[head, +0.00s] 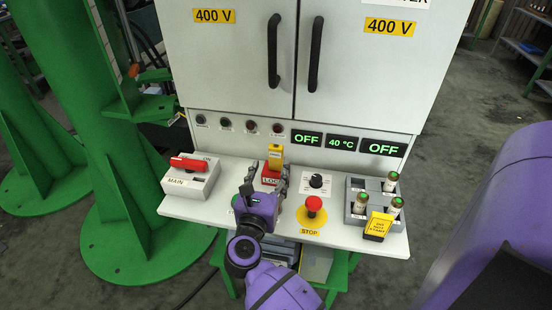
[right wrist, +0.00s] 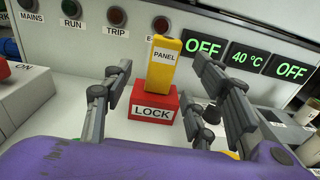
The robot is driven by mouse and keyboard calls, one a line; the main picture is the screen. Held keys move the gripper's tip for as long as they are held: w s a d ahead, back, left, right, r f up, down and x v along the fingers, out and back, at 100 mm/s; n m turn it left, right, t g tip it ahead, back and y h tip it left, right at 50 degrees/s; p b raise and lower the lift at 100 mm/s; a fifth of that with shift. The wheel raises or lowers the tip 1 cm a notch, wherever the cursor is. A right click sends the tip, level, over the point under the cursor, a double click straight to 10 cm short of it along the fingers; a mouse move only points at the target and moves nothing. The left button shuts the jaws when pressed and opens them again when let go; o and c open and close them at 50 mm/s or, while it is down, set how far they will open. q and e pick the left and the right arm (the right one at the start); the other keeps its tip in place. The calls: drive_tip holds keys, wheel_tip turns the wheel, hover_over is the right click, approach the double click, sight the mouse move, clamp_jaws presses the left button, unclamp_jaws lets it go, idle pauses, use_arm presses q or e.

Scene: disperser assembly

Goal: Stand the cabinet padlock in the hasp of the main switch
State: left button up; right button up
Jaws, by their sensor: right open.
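The main switch (head: 190,178) is a light grey box at the left of the white ledge, with a red handle (head: 188,163) lying across its top. A yellow upright block marked PANEL (head: 275,153), apparently the cabinet padlock, stands on a red block marked LOCK (head: 270,173). Both show in the right wrist view, the yellow block (right wrist: 162,66) above the red one (right wrist: 152,110). My right gripper (head: 265,184) is open, with its fingers on either side of these blocks and no clear contact. The hasp cannot be made out. My left gripper is out of view.
Right of the blocks are a black knob (head: 316,181) and a red STOP button (head: 313,204). The white cabinet (head: 236,70) rises behind. Between switch and blocks the ledge is clear.

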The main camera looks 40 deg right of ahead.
sight(275, 157)
drive_tip(key=x, duration=0.4)
drive_tip(key=p+x, duration=0.1)
drive_tip(key=x, duration=0.1)
drive_tip(key=shift+s+r, duration=0.2)
drive_tip(key=shift+r, duration=0.15)
drive_tip(key=shift+w+d+f, duration=0.1)
drive_tip(key=shift+w+d, duration=0.2)
drive_tip(key=shift+d, duration=0.1)
clamp_jaws()
